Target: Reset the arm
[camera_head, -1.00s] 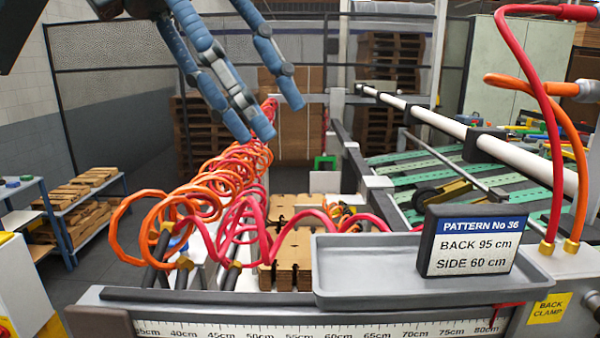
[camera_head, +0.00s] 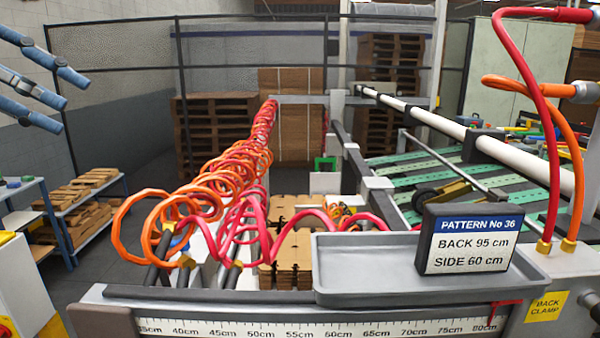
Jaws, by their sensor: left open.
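My left gripper (camera_head: 72,98) shows at the upper left edge of the head view. Its blue and grey fingers are spread apart and hold nothing. It hangs in the air, clear of the machine, in front of the grey wall. The rest of my left arm is out of the picture. My right gripper is not in view.
Orange and red coiled hoses (camera_head: 205,195) run along the machine's left side. A grey tray (camera_head: 375,290) with a pattern sign (camera_head: 465,245) stands at the front above a ruler (camera_head: 260,328). Stacked cardboard blanks (camera_head: 292,262) lie behind. A shelf with wooden pieces (camera_head: 85,195) stands left.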

